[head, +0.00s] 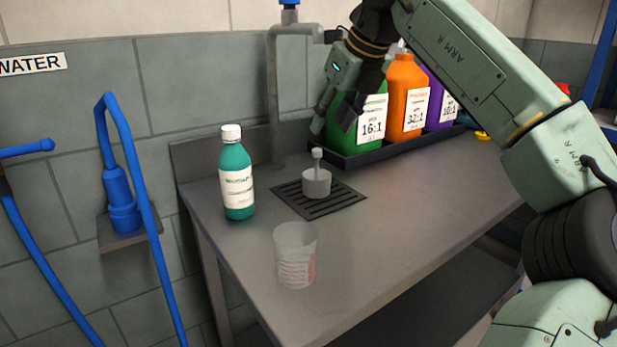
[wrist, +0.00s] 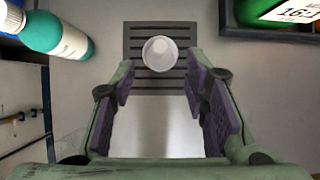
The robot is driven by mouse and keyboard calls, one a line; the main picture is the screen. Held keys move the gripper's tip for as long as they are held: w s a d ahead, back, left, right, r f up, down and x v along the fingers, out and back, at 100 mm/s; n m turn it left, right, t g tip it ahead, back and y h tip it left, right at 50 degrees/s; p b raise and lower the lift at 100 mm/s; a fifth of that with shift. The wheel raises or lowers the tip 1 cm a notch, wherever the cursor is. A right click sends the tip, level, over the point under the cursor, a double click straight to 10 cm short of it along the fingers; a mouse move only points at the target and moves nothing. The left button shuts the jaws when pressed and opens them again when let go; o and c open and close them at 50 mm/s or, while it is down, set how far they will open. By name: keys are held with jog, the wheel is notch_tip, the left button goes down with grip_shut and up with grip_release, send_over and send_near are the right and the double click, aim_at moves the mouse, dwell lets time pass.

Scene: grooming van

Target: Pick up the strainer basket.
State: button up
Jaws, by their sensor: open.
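The strainer basket (head: 316,184) is a small light-grey cup with an upright knobbed stem, standing on a dark slotted drain grate (head: 345,203) on the grey counter. In the wrist view the basket (wrist: 160,54) shows from above as a pale round shape on the grate (wrist: 180,84), beyond my fingertips. My gripper (head: 335,122) is open and empty, above the counter and apart from the basket, in front of the green bottle. In the wrist view my gripper (wrist: 160,85) has its purple-padded fingers spread to either side, with the basket centred between and ahead of them.
A teal bottle (head: 237,185) stands left of the grate. A clear measuring cup (head: 296,258) stands in front. Green, orange (head: 405,95) and purple bottles stand in a black tray (head: 400,143) behind. A tap pipe (head: 272,100) rises at the back. The counter's right part is clear.

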aim_at(319, 150)
jog(key=x, duration=1)
jog(key=shift+d, duration=0.1)
grip_shut()
dwell(0.3)
